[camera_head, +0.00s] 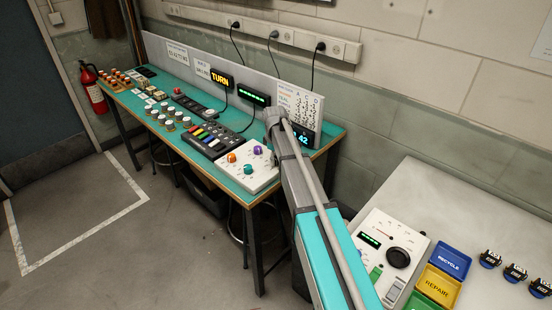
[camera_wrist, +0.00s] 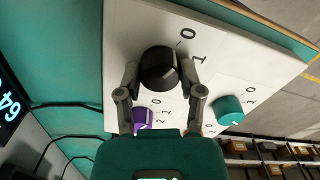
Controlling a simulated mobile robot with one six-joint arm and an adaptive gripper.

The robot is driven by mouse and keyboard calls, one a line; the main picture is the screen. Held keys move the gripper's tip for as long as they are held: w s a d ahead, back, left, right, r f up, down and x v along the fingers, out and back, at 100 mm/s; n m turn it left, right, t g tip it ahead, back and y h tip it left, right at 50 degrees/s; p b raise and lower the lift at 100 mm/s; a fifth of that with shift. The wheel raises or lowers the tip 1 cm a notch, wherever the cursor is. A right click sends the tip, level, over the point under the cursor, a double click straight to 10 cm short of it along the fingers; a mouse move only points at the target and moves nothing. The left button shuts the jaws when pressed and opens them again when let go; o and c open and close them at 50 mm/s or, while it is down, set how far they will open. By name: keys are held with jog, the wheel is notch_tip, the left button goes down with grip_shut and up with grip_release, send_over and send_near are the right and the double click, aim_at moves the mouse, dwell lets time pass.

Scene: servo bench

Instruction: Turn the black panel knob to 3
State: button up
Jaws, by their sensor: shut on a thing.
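The black panel knob (camera_wrist: 158,67) stands on the white knob panel (camera_wrist: 225,75) in the wrist view. My gripper (camera_wrist: 160,72) has one finger on each side of the knob and is shut on it. A pale pointer line shows on the knob's top. The printed marks 0 and 1 show to the right of the knob; other marks of its scale are hidden by the knob and fingers. In the head view my arm hides the black knob, and the white panel (camera_head: 256,184) shows at the near end of the teal bench.
A purple knob (camera_wrist: 143,117) and a teal knob (camera_wrist: 229,110) stand near my fingers. An orange knob (camera_head: 231,157) is on the same panel. A lit display (camera_head: 220,78) reads TURN. A separate white device (camera_head: 375,225) with a large black dial sits on the right table.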

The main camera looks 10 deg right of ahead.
jog(key=shift+w, duration=0.1)
jog(key=m, duration=0.6)
jog(key=shift+m, duration=0.4)
jog(key=m, duration=1.2)
jog(key=shift+m, duration=0.3)
jog(key=m, duration=0.6)
jog(key=shift+w+m, duration=0.1)
jog(key=shift+m, duration=0.3)
jog(key=o, duration=1.1)
jog(key=shift+c, duration=0.2)
jog(key=shift+o, duration=0.5)
